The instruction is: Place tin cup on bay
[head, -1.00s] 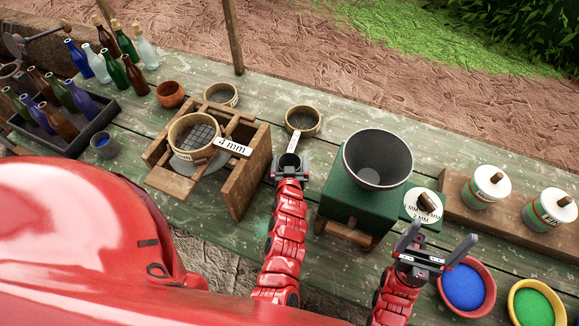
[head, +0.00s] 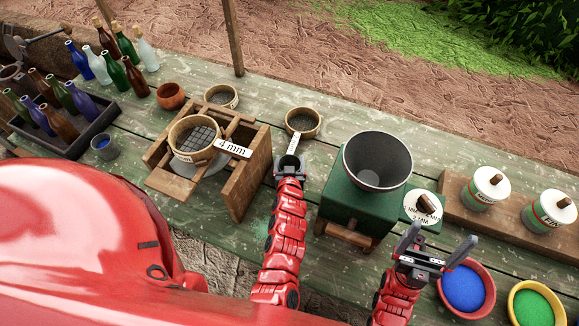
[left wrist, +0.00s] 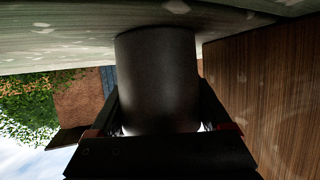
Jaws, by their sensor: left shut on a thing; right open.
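The tin cup (head: 290,161) is a small dark grey cylinder between the fingers of my left gripper (head: 290,172). In the left wrist view the cup (left wrist: 156,75) fills the space between both fingers, its far end close to the green tabletop; I cannot tell if they touch. The bay is not clearly marked; a wooden sieve stand (head: 240,183) with an opening under its sieve is just left of my left gripper. A wooden panel (left wrist: 265,85) stands beside the cup in the left wrist view. My right gripper (head: 436,247) is open and empty, at the right.
A sieve (head: 302,122) with a label lies behind the cup. A green mill (head: 345,198) with a dark hopper stands to the right. Blue (head: 467,288) and green (head: 533,305) powder bowls lie near my right gripper. Bottles and a grey cup (head: 104,147) stand left.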

